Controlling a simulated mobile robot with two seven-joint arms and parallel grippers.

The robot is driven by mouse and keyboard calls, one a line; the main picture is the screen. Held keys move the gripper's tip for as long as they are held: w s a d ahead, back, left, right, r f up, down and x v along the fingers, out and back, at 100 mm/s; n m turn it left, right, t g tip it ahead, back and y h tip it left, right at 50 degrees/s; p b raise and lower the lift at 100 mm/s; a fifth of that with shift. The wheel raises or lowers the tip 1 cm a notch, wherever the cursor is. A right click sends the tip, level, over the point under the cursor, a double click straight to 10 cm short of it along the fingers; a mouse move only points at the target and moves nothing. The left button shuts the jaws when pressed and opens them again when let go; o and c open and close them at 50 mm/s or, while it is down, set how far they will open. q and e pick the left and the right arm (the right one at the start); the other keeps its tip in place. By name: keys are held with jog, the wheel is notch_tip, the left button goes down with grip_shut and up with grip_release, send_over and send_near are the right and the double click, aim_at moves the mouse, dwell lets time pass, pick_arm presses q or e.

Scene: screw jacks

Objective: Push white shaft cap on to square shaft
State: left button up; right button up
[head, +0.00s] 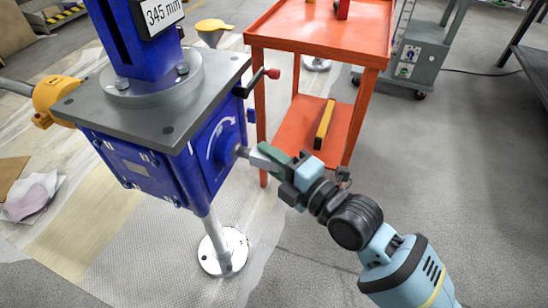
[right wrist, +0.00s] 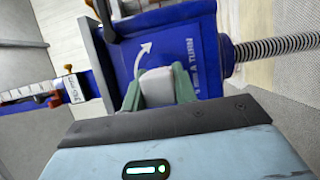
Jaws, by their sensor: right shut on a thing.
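The white shaft cap (head: 262,157) is a small pale block between the green fingers of my right gripper (head: 275,160), which is shut on it. In the right wrist view the cap (right wrist: 158,86) sits between both fingers (right wrist: 158,92), in front of the blue jack face. The short grey square shaft (head: 241,151) sticks out of the right side of the blue screw jack (head: 205,150). The cap lines up with the shaft's end and is at or very close to it; I cannot tell how far it is on. The shaft is hidden in the right wrist view. My left gripper is not in view.
A red cart (head: 320,35) stands behind the gripper, with a yellow-edged bar (head: 325,124) on its lower shelf. A black crank handle with a red knob (head: 272,74) juts out above the shaft. Bare floor lies to the right.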

aim_at(274, 168)
jog(key=shift+w+a, duration=0.2)
jog(key=shift+a, duration=0.4)
jog(key=shift+w+a, duration=0.2)
jog(key=shift+a, duration=0.4)
jog(key=o, duration=1)
jog(key=shift+d, duration=0.1)
jog(key=p+v, duration=0.1)
jog(key=v, duration=0.6)
jog(key=shift+s+d, duration=0.2)
jog(key=shift+s, duration=0.1)
